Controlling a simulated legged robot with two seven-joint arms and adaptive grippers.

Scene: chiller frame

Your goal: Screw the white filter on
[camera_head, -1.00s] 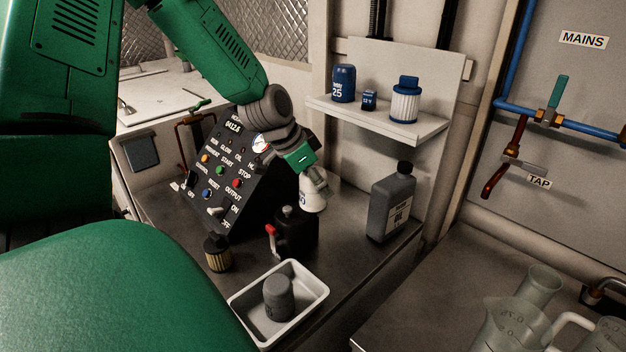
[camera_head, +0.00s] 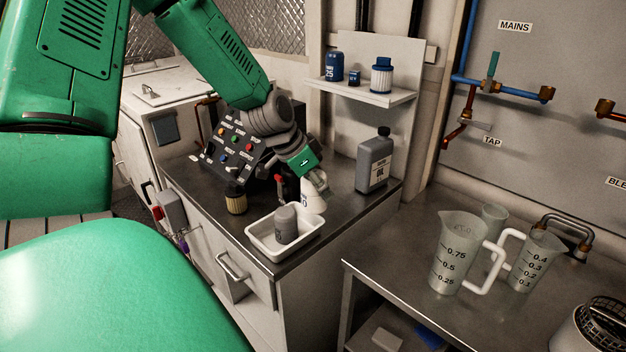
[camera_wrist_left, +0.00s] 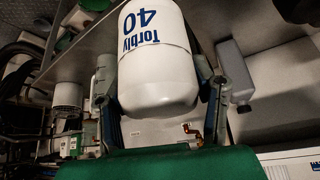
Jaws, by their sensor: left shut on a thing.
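The white filter (camera_head: 311,198) is held in my left gripper (camera_head: 316,184), above the dark bench top. In the left wrist view the filter (camera_wrist_left: 158,65), marked "Torbly 40" in blue, lies between the two fingers of the left gripper (camera_wrist_left: 163,92), which are shut on it. It hangs just behind and to the right of the white tray (camera_head: 258,243), apart from it as far as I can tell. A black container with a red part (camera_head: 281,184) is partly hidden behind the filter and gripper. My right gripper is not in view.
A grey filter (camera_head: 285,225) stands in the tray, and a small brass-coloured filter (camera_head: 236,200) stands left of it. The control panel (camera_head: 225,150) is behind. A grey bottle (camera_head: 374,163) stands right. The shelf (camera_head: 360,93) holds blue items. Measuring jugs (camera_head: 458,255) stand on the right bench.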

